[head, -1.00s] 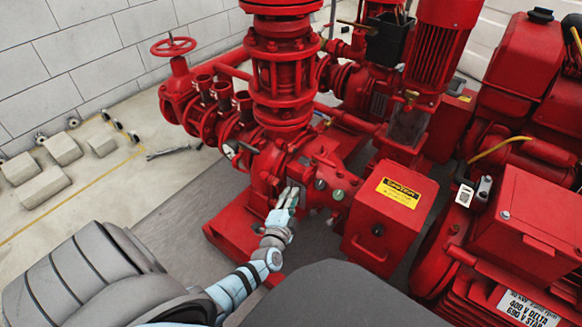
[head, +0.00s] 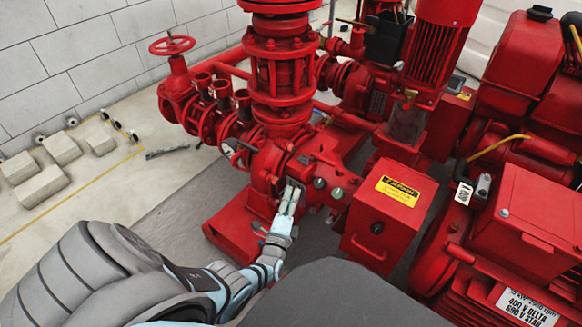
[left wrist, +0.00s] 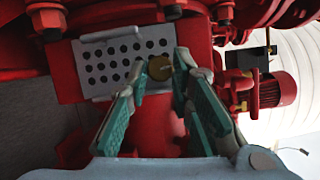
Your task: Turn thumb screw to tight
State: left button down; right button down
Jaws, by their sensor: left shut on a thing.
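The thumb screw (left wrist: 160,68) is a small round brass-coloured knob in the left wrist view, at the right end of a grey perforated plate (left wrist: 118,60) on the red pump housing. My left gripper (left wrist: 161,66) has its teal-padded fingers on either side of the knob, shut on it. In the head view my left gripper (head: 291,193) reaches up to the front of the red pump (head: 270,165); the knob itself is hidden there. My right gripper is in neither view.
A red box with a yellow caution label (head: 400,191) stands close right of my left gripper. A red handwheel valve (head: 172,45) is at the upper left. Concrete blocks (head: 40,187) lie on the floor at far left.

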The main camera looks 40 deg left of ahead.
pick_arm(q)
jog(key=shift+a, duration=0.1)
jog(key=c, duration=1.7)
grip_release()
jog(key=shift+s, duration=0.1)
jog(key=v, duration=1.2)
